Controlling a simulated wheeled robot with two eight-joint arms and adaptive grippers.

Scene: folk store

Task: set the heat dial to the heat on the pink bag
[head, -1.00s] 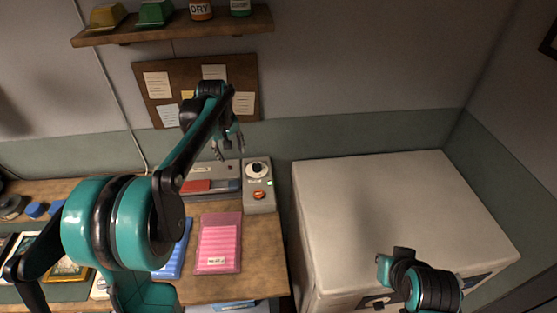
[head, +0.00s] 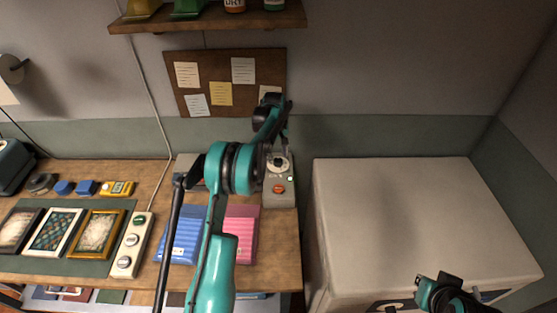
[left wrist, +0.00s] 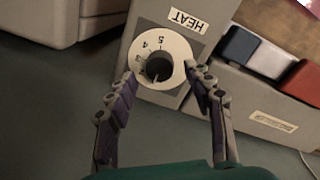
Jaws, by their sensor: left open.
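The heat dial (head: 278,163) is a white disc with a dark knob on a grey control box. In the left wrist view the dial (left wrist: 160,68) shows numbers around its rim, beside a HEAT label (left wrist: 186,20). I cannot tell which number the knob points at. My left gripper (left wrist: 160,74) is open, with one finger on each side of the dial; contact is unclear. In the head view it hangs over the dial, partly hidden by its own arm. The pink bag (head: 246,220) lies on the wooden bench, partly behind my left arm; its heat label is not readable.
A blue bag (head: 178,238) lies left of the pink one. A white switch strip (head: 130,248) and picture frames (head: 97,234) lie further left. A large pale chest (head: 400,215) stands right. Part of my right arm shows at lower right.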

